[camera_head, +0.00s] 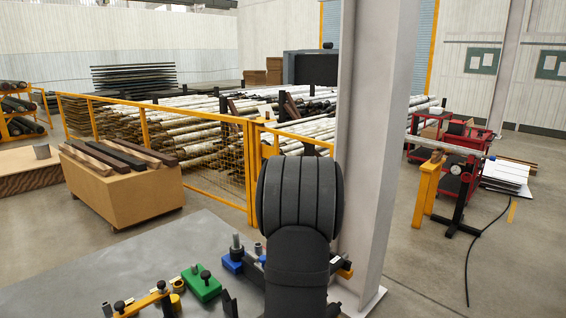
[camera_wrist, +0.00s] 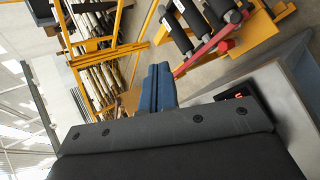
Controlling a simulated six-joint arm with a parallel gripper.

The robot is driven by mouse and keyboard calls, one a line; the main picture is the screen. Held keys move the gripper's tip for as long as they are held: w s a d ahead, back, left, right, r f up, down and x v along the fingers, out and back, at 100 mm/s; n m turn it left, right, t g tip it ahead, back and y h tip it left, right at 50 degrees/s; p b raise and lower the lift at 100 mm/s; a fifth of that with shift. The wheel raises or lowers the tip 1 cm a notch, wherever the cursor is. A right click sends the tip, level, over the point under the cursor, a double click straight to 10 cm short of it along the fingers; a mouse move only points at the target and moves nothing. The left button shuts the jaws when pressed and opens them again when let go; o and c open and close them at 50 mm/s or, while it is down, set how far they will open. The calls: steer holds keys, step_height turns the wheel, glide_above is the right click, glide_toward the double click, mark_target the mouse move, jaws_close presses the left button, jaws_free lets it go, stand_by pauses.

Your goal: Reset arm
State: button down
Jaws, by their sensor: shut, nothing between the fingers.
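My gripper (camera_wrist: 159,68) shows in the wrist view as two blue fingers side by side, pressed together with nothing between them. They stick out past the dark wrist body, which fills the bottom of that view. The fingers are in the air, with yellow framework and rollers behind them. In the head view my black arm rises at the lower middle, in front of the table (camera_head: 115,262); my fingers are not seen there.
On the table stand a green fixture (camera_head: 203,284), a blue fixture (camera_head: 232,262) and a yellow clamp (camera_head: 146,300), near my arm. A grey column (camera_head: 375,140) stands close behind it. A yellow mesh fence (camera_head: 195,155) and a cardboard-coloured box (camera_head: 120,190) lie further back.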

steer(key=s+a+f+n+y, duration=0.1)
steer(key=s+f+n+y, duration=0.1)
steer(key=n, duration=0.4)
steer(key=s+a+f+n+y, duration=0.1)
steer(key=s+f+n+y, duration=0.2)
steer(key=n, duration=0.4)
steer(key=s+a+f+n+t+y, duration=0.1)
steer(key=s+f+n+y, duration=0.1)
steer(key=n, duration=0.4)
steer(key=shift+s+f+n+y, duration=0.25)
steer(key=shift+s+n+y, duration=0.15)
steer(key=shift+s+y, duration=0.3)
steer(key=shift+s+a+f+n+y, duration=0.25)
steer(key=shift+s+a+n+y, duration=0.15)
steer(key=shift+s+n, duration=0.2)
steer(key=shift+w, duration=0.1)
